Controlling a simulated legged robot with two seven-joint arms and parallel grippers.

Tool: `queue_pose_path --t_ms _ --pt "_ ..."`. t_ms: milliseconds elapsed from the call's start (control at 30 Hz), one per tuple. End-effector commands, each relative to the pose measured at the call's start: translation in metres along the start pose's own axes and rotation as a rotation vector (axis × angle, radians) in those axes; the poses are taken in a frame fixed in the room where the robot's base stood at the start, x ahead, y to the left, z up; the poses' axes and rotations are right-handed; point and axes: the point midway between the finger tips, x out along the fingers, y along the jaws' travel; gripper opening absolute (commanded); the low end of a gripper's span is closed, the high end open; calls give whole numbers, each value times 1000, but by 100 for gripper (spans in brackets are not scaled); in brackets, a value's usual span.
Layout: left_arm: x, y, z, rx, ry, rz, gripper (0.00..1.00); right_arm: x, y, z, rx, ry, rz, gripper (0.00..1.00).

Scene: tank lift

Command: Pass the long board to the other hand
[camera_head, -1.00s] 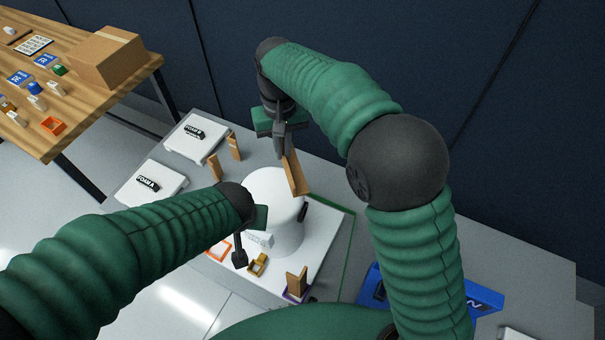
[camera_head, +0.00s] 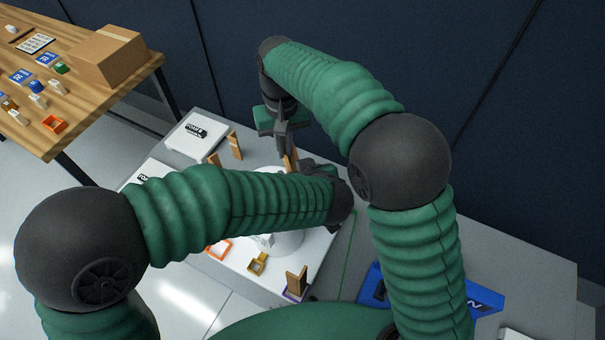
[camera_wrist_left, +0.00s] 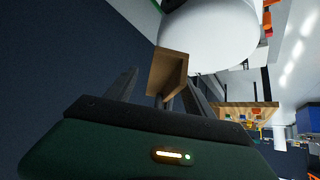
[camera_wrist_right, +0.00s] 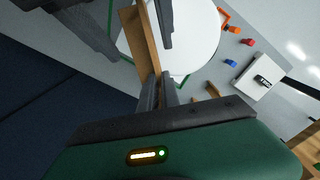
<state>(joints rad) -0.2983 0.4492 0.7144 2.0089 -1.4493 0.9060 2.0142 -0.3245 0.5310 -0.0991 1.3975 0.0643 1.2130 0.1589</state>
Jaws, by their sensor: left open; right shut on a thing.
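The long board (camera_head: 289,160) is a tan wooden strip, mostly hidden by my left arm in the head view. My right gripper (camera_head: 284,146) is shut on one end of it, which also shows in the right wrist view (camera_wrist_right: 157,88). The board (camera_wrist_right: 140,40) stretches away from the right fingers there. My left gripper (camera_wrist_left: 160,88) is open, and the board (camera_wrist_left: 167,70) shows between its spread fingers in the left wrist view. Left fingers also flank the board in the right wrist view. I cannot tell whether they touch it.
A white round tank (camera_wrist_left: 210,35) stands close to the board and both grippers. Small wooden uprights (camera_head: 236,146), an orange frame (camera_head: 219,249) and a yellow piece (camera_head: 258,263) are around it. A blue tray (camera_head: 480,298) lies at right. A wooden table (camera_head: 80,85) with a carton is at far left.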

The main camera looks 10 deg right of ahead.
Motion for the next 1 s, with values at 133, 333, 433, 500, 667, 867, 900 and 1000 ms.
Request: queue_pose_path --t_ms 133,333,433,500,667,867,900,1000 --pt "8 0 0 0 0 0 62 0 0 0 0 1 0 0" --pt "8 0 0 0 1 0 60 0 0 0 0 1 0 0" --pt "8 0 0 0 0 0 47 0 0 0 0 1 0 0" --pt "8 0 0 0 0 0 38 0 0 0 0 0 0 0" --pt "8 0 0 0 0 1 17 0 0 0 0 0 -1 0" --pt "7 0 0 1 0 2 0 0 -1 1 -1 0 -2 9" --pt "7 0 0 1 0 2 0 0 -1 1 -1 0 -2 14" --pt "8 0 0 1 0 2 0 0 -1 0 -1 0 -1 27"
